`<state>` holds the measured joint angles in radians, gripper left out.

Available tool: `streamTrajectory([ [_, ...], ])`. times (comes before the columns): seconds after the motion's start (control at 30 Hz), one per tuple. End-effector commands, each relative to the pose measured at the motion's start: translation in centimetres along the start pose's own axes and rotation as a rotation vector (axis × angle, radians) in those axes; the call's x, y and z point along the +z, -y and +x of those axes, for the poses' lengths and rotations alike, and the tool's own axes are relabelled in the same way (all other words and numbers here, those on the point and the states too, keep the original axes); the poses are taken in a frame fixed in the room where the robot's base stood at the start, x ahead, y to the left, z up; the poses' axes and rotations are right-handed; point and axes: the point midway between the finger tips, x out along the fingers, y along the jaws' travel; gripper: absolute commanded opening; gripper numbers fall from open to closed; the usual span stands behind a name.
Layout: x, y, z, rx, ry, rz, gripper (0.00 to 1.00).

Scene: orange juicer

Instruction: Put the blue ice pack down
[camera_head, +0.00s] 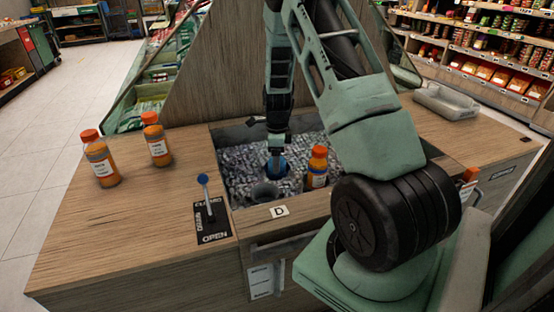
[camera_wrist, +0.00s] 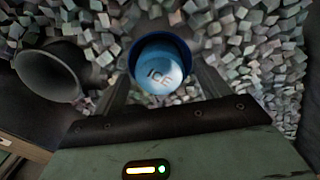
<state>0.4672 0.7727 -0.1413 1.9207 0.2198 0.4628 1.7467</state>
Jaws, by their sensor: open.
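The blue ice pack (camera_wrist: 160,68) is a round blue piece with a lighter top marked "ICE". In the wrist view it sits among the ice cubes, between the fingers of my gripper (camera_wrist: 163,88), which are open on either side of it. In the head view the ice pack (camera_head: 277,168) shows as a blue round shape in the ice bin (camera_head: 225,190), with my gripper (camera_head: 276,150) right above it. Whether the fingers touch it cannot be told.
A grey funnel-like cup (camera_wrist: 48,72) stands left of the ice pack. A juice bottle (camera_head: 317,168) stands in the bin to the right. Two more bottles (camera_head: 100,160) (camera_head: 156,140) and a lever (camera_head: 206,195) are on the counter at left. A grey tray (camera_head: 446,102) lies at right.

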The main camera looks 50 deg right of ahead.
Motion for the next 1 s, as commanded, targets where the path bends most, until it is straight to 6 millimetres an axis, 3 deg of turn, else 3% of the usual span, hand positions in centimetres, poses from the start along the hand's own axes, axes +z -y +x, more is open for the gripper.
streamTrajectory([
  [0.3,0.1,0.1,-6.8,-0.004,0.002,0.001,0.74],
  [0.5,0.1,0.1,-10.1,-0.002,0.002,0.001,0.74],
  [0.83,0.2,-0.2,-11.8,0.0,0.002,-0.01,0.74],
  [0.93,1.9,-1.5,-12.2,0.005,0.015,-0.099,0.74],
  [1.0,4.3,-3.6,-12.8,0.011,0.032,-0.237,0.74],
])
